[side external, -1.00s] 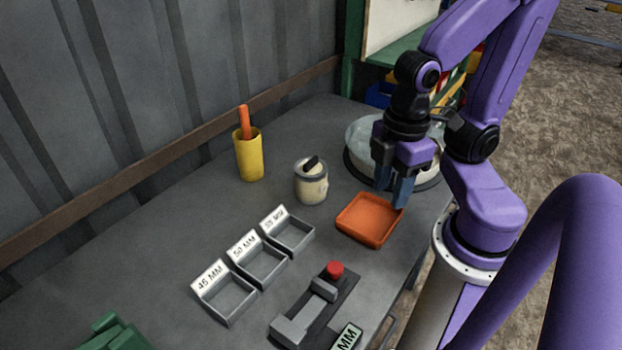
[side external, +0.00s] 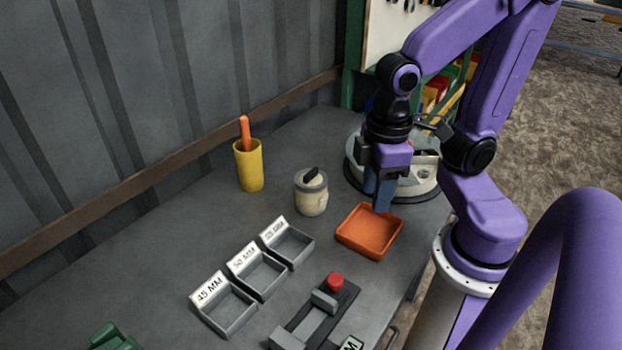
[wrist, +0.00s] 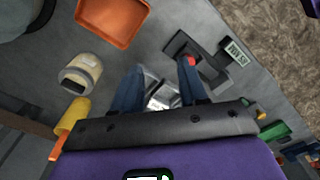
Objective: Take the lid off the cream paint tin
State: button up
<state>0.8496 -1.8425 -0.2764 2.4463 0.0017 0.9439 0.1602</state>
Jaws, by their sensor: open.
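The cream paint tin (side external: 311,198) stands upright on the grey bench, with its grey lid (side external: 313,180) on top and a black handle on the lid. In the wrist view the tin (wrist: 80,74) is at the left, apart from my fingers. My gripper (side external: 379,196) is open and empty, pointing down to the right of the tin and behind the orange tray. In the wrist view my gripper (wrist: 158,80) shows its two blue fingers spread apart with nothing held between them.
An orange tray (side external: 369,231) lies right of the tin. A yellow cup (side external: 249,168) with an orange handle stands left. Labelled grey bins (side external: 224,306) and a fixture with a red knob (side external: 335,281) are in front. A round pale machine (side external: 418,176) stands behind my gripper.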

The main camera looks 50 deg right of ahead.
jog(key=w+d+r+m, duration=0.2)
jog(key=w+r+m, duration=0.1)
jog(key=w+m, duration=0.95)
notch_tip(320, 180, up, 3)
jog(key=m, duration=1.5)
send_over(312, 170)
notch_tip(312, 170, down, 17)
jog(key=shift+r, duration=0.1)
grip_shut()
